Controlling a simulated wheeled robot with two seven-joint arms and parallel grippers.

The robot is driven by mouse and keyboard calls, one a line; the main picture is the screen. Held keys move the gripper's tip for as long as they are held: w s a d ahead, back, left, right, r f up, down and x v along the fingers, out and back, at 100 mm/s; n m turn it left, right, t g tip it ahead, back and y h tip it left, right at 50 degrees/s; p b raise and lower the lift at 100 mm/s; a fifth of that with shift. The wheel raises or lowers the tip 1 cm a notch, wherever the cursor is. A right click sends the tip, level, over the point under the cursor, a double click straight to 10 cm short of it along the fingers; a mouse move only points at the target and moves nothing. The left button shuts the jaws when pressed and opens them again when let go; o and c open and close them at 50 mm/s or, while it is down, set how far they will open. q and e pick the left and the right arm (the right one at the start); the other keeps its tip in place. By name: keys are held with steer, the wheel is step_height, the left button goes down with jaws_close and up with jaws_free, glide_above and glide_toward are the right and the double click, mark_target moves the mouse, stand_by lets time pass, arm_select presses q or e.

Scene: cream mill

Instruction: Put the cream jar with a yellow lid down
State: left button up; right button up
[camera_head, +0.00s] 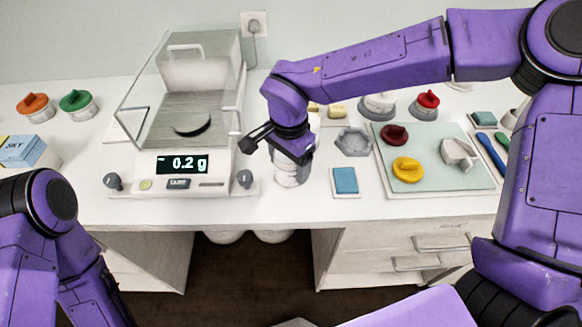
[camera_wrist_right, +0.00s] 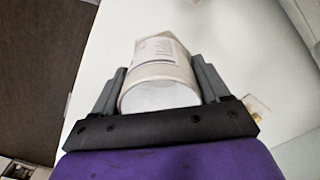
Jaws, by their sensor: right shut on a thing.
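My right gripper (camera_head: 279,149) is shut on a white cream jar (camera_head: 290,176) with a printed label, just right of the scale. The jar (camera_wrist_right: 160,84) sits between both fingers in the right wrist view, its round pale end facing the camera. No yellow lid shows on this jar; part of it is hidden by the gripper. I cannot tell whether its base touches the table. A yellow lid (camera_head: 408,169) lies on the pale green mat (camera_head: 446,182) at the right. My left arm is at the lower left; its gripper is out of view.
The scale (camera_head: 188,177) reads 0.2 g, with a clear draft shield around its pan. A grey hexagonal dish (camera_head: 353,141) and a blue pad (camera_head: 345,180) are right of the jar. Jars with orange (camera_head: 34,103) and green (camera_head: 76,100) lids stand far left. The table's front edge is close.

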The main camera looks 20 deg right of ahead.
mark_target(291, 173)
steer(key=f, duration=0.2)
steer(key=shift+s+d+f, duration=0.2)
steer(key=shift+d+f, duration=0.1)
steer(key=shift+f, duration=0.4)
steer(key=shift+w+f, duration=0.1)
steer(key=shift+w, duration=0.15)
steer(key=shift+s, duration=0.1)
steer(key=o, duration=1.1)
steer(key=shift+f, duration=0.1)
step_height(291, 173, up, 12)
steer(key=shift+r, duration=0.2)
